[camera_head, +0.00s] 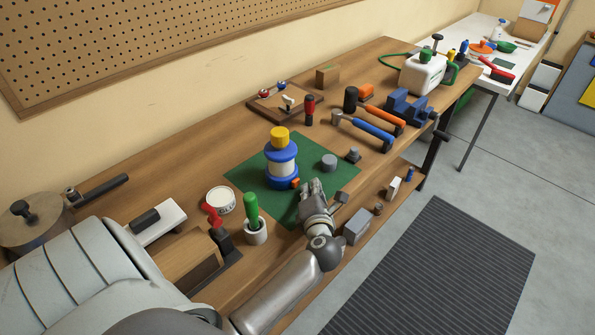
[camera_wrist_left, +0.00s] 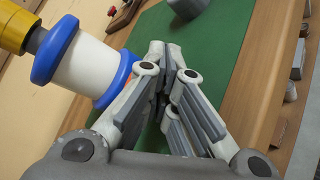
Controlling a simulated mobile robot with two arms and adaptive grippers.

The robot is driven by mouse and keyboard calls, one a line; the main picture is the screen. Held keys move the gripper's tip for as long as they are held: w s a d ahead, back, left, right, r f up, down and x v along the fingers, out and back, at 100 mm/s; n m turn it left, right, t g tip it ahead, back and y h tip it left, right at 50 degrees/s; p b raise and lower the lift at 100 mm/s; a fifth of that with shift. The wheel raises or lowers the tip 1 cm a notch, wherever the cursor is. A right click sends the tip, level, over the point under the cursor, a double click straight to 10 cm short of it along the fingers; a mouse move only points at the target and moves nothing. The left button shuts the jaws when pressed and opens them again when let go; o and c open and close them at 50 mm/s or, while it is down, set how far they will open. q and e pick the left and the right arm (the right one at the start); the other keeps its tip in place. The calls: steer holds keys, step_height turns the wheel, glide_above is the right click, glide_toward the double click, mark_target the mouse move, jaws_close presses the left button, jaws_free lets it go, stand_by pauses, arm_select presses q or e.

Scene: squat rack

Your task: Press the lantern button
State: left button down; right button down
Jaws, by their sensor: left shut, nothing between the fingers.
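The lantern (camera_head: 281,170) stands upright on a green mat (camera_head: 243,177). It has blue rings, a white middle and a yellow top. A small orange button (camera_head: 295,183) sits low on its side, facing my left gripper (camera_head: 312,187). The gripper is shut and empty, just right of the button; I cannot tell if they touch. In the left wrist view the lantern (camera_wrist_left: 88,62) is at the left, its blue base beside the shut fingers (camera_wrist_left: 165,75). My right gripper is not in view.
A grey cylinder (camera_head: 329,162) stands behind the gripper on the mat. A cup with a green-handled tool (camera_head: 254,228) and a white round tin (camera_head: 221,200) stand to the left. Grey blocks (camera_head: 356,227) lie to the right. Hammers and a vise (camera_head: 408,108) are further back.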

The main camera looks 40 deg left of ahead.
arm_select(q)
steer(key=shift+a+p, duration=0.35)
steer(key=shift+a, duration=0.1)
steer(key=shift+a+p, duration=0.35)
steer(key=shift+a, duration=0.3)
stand_by(0.9)
steer(key=shift+d, duration=0.1)
stand_by(0.5)
steer(key=shift+d, duration=1.05)
steer(key=shift+s+d, duration=0.1)
steer(key=shift+d, duration=2.35)
